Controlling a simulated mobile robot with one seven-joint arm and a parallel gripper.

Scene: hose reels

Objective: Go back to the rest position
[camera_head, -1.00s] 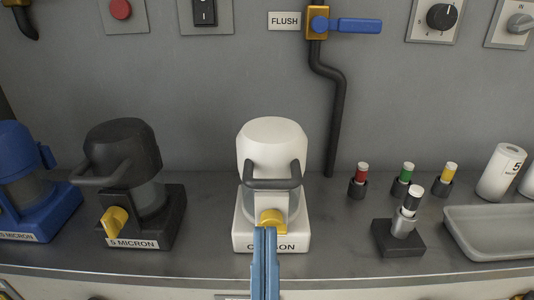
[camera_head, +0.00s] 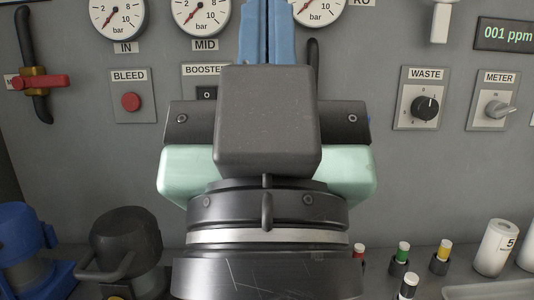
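My gripper (camera_head: 268,25) is raised in front of the grey wall panel, at the top middle of the head view. Its blue fingers point up and lie side by side with no clear gap, with nothing seen between them. Their tips run past the top edge of the picture. My dark wrist and pale green gripper body fill the middle of the view. They hide the white filter housing and most of the flush valve area.
Gauges (camera_head: 201,13) line the top of the panel. A red-handled valve (camera_head: 40,82), a bleed button (camera_head: 131,101), a waste dial (camera_head: 424,107) and a meter knob (camera_head: 498,108) are around my arm. Below stand a black housing (camera_head: 125,242), a blue housing (camera_head: 22,240) and white cartridges (camera_head: 497,246).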

